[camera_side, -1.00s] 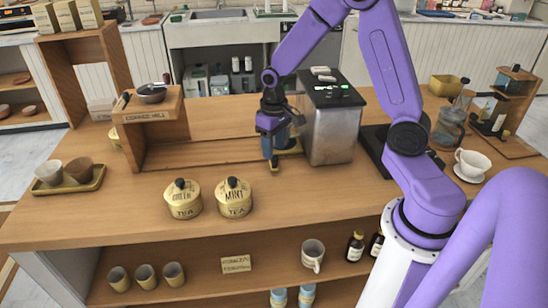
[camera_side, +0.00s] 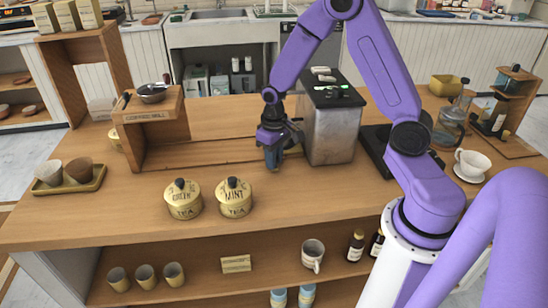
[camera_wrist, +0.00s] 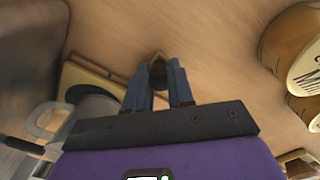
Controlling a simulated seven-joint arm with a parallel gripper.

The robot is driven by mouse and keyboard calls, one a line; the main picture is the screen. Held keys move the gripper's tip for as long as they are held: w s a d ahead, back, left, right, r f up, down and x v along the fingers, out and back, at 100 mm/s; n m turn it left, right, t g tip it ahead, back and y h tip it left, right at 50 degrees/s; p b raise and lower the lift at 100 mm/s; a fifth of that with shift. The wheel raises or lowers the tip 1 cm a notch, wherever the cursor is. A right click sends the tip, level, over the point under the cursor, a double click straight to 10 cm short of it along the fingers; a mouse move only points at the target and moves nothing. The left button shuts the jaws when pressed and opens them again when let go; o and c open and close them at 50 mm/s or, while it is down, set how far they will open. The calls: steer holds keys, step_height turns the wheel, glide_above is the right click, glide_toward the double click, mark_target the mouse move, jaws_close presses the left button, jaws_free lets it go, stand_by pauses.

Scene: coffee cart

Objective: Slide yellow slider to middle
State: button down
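My gripper (camera_side: 273,166) points down at the counter in front of the metal machine, behind the tea tins. In the side view the slider is hidden behind the fingers. A yellow-edged flat piece (camera_wrist: 80,78) lies left of the fingers in the wrist view.
The metal machine (camera_side: 332,135) stands close on the right. The wooden coffee mill stand (camera_side: 131,150) is to the left.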

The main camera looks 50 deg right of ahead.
steer(key=w+a, duration=1.2)
steer(key=shift+w+a, duration=0.4)
steer(key=c, duration=1)
jaws_free()
steer(key=shift+r, duration=0.15)
step_height(320, 180, up, 17)
steer(key=shift+r, duration=0.1)
steer(key=s+a+n, duration=0.2)
steer(key=s+n, duration=0.1)
steer(key=s, duration=0.7)
steer(key=s+a+n, duration=0.2)
steer(key=s+n, duration=0.1)
steer(key=s, duration=0.6)
steer(key=s+d+f+n, duration=0.1)
steer(key=s+d+n, duration=0.1)
steer(key=s, duration=0.4)
steer(key=s+d+f+n, duration=0.1)
steer(key=s+d+n, duration=0.1)
steer(key=s, duration=0.4)
steer(key=s+d+f+n, duration=0.1)
steer(key=s+d+n, duration=0.1)
steer(key=s, duration=0.4)
steer(key=shift+s+d+f+n, duration=0.3)
